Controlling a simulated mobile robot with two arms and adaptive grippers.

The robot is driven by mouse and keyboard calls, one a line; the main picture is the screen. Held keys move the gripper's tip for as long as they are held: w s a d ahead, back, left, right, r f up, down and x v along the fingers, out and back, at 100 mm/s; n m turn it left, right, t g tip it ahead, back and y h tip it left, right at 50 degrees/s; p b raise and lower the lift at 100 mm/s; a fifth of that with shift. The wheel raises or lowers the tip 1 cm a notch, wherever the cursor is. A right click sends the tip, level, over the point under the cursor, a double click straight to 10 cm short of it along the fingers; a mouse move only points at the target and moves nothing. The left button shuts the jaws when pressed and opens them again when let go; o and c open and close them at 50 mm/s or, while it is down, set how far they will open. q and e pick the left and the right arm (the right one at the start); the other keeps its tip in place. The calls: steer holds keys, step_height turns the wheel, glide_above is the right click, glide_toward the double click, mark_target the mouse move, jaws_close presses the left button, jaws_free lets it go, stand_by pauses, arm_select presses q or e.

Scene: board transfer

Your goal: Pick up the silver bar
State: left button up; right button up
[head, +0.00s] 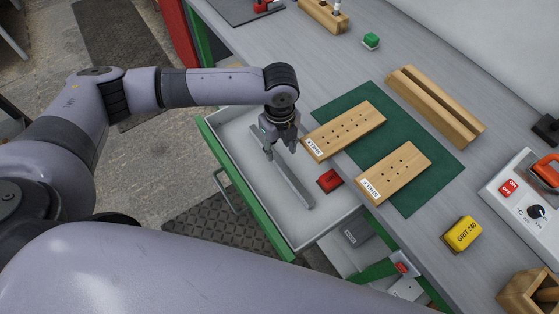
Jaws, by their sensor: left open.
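A long thin silver bar (293,180) lies in the open white drawer (265,206), running from upper left to lower right. My left gripper (282,146) is above the bar's upper-left end, pointing down into the drawer. It is open. I cannot tell whether its fingers touch the bar or stay above it, as the gripper partly covers that end. My right gripper is not in view.
A red block (330,181) lies at the drawer's right side. On the bench, two drilled wooden boards (352,127) (396,171) lie on a green mat (418,196). A grooved wooden block (433,107) and a yellow grit block (461,233) are nearby.

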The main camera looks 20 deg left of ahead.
mark_target(279, 162)
arm_select(q)
step_height(279, 162, down, 3)
steer(key=shift+r, duration=0.1)
step_height(279, 162, down, 4)
steer(key=shift+w+f+p, duration=0.1)
steer(key=shift+p, duration=0.7)
steer(key=shift+f, duration=0.55)
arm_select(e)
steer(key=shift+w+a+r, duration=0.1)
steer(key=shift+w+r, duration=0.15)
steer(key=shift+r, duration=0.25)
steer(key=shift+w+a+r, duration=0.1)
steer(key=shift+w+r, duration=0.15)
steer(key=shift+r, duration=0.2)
arm_select(q)
steer(key=shift+c, duration=0.4)
jaws_close()
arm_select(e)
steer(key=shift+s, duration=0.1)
